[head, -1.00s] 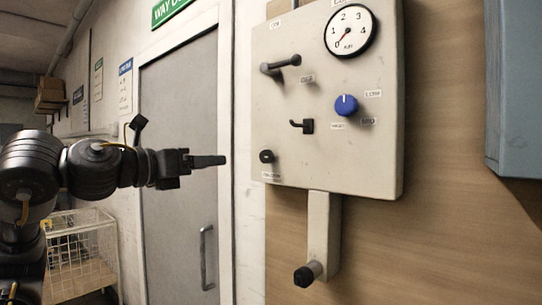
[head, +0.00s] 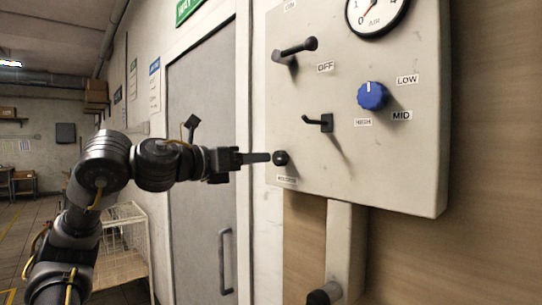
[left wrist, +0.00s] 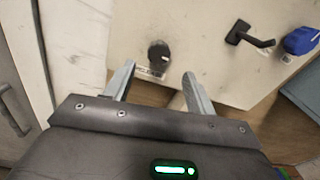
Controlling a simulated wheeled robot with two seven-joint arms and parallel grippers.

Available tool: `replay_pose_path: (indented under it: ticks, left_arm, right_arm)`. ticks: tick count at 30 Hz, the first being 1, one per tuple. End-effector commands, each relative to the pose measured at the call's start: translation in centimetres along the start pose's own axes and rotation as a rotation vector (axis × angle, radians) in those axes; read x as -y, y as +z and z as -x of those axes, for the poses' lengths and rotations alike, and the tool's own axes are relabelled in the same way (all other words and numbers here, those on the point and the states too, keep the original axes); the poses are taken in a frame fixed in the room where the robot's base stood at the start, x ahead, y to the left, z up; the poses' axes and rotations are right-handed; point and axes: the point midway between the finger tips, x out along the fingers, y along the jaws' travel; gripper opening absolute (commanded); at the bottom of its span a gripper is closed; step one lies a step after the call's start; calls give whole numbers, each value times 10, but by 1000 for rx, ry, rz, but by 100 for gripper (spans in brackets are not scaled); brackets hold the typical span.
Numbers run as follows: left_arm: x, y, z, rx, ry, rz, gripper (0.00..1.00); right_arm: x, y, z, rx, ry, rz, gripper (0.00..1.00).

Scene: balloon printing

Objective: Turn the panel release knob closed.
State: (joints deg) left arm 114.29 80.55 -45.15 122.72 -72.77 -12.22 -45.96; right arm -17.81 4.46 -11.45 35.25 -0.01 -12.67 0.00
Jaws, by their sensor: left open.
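The panel release knob is a small black knob (head: 281,158) at the lower left of the pale control panel (head: 400,175), with a label under it. In the left wrist view the black knob (left wrist: 159,53) has a pale mark on its right side and sits just beyond the fingertips, between their lines. My left gripper (head: 268,157) points right at the knob; in the head view its fingertips appear very close to it. In the left wrist view the left gripper (left wrist: 158,72) has its two fingers apart with nothing between them. My right gripper is out of view.
Above the knob are a black hook lever (head: 318,121), a blue dial (head: 373,95) and a larger lever (head: 295,49). A gauge (head: 376,12) is at the top. A post with a black-ended handle (head: 325,293) hangs below. A grey door (head: 200,120) stands left of the panel.

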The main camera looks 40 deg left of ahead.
Motion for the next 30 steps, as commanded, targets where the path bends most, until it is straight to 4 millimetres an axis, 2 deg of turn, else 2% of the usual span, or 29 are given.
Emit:
replay_pose_path:
  ticks: [3,10,15,23,30]
  left_arm:
    - [0,2,-22,-3,2,2,55]
    - [-1,2,-52,1,4,1,55]
    - [-2,1,-60,2,5,1,55]
    - [-2,1,-61,3,5,0,55]
    - [-2,1,-61,3,5,0,24]
  right_arm:
    - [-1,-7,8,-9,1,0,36]
    - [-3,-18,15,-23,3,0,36]
    - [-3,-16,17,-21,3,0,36]
    - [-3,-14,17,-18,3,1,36]
    - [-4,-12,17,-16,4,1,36]
